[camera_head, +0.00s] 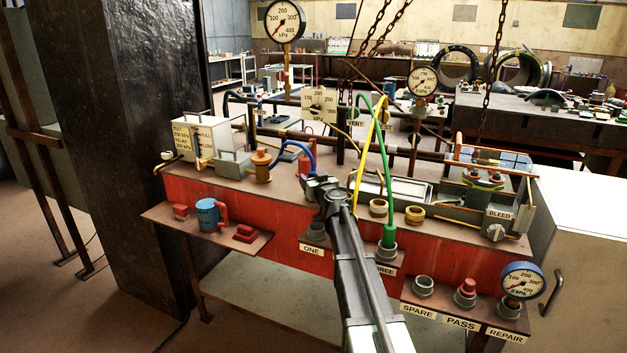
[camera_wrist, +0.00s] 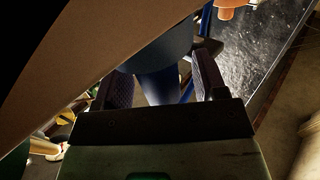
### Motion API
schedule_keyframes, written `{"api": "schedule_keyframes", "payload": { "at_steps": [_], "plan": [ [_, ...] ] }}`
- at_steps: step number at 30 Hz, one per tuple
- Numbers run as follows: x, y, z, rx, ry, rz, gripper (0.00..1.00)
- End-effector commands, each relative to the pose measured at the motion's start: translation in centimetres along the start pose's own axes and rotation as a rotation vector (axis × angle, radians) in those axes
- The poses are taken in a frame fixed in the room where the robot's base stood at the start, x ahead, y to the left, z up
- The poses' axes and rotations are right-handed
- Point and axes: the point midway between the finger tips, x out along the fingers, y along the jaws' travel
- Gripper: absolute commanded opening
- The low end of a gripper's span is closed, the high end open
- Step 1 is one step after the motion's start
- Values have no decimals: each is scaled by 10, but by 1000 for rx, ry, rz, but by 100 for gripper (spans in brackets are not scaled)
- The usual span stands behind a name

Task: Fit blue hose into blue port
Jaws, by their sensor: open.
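The blue hose (camera_head: 296,146) arcs over the bench from the left, and its lower end is largely hidden beside my gripper (camera_head: 322,188). In the wrist view, a thick blue hose end (camera_wrist: 160,85) stands between the two fingers of my gripper (camera_wrist: 165,75). The fingers are apart, one on each side of it; contact is not clear. A grey port (camera_head: 316,232) sits above the label ONE on the bench's front ledge. My arm hides the middle of that ledge. I cannot tell which port is the blue one.
A green hose (camera_head: 388,200) stands in the port by the partly hidden THREE label. A yellow hose (camera_head: 368,150) arcs beside it. A blue can (camera_head: 207,215) and red pieces rest on the left shelf (camera_head: 180,234). A blue-rimmed gauge (camera_head: 522,281) stands at right.

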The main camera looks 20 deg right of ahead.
Motion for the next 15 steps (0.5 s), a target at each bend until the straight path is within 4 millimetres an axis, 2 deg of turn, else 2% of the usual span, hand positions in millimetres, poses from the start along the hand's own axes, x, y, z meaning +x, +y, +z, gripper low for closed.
{"api": "schedule_keyframes", "payload": {
  "at_steps": [5,8,11,15],
  "plan": [
    [0,0,-7,0,0,0,65],
    [0,0,-19,0,0,0,65],
    [0,0,-38,0,0,0,65],
    [0,0,-72,0,0,0,65]
  ]
}}
